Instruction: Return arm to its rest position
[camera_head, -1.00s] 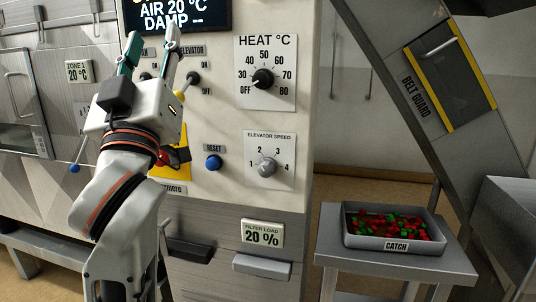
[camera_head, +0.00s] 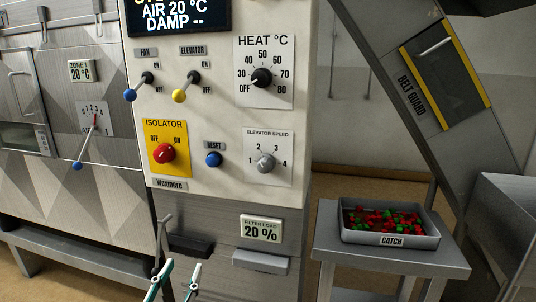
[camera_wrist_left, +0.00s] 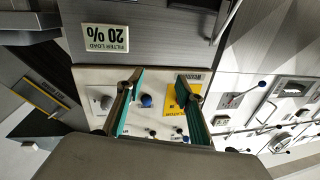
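My left gripper (camera_head: 174,283) is low in the head view, at the bottom edge, in front of the lower part of the control cabinet. Its two teal-lined fingers are apart with nothing between them. In the left wrist view the open fingers (camera_wrist_left: 157,105) show with the upside-down panel beyond them. The control panel (camera_head: 222,120) is clear of the arm. It carries a red isolator knob (camera_head: 164,153), a blue reset button (camera_head: 213,159), a heat dial (camera_head: 262,78) and an elevator speed dial (camera_head: 265,162). My right gripper is not in view.
A grey catch tray (camera_head: 391,239) with red and green pieces stands on a metal table (camera_head: 340,262) at the right. A sloping belt guard (camera_head: 447,72) rises behind it. A zone lever (camera_head: 78,165) sits on the left machine. Drawer handles (camera_head: 261,262) stick out below the panel.

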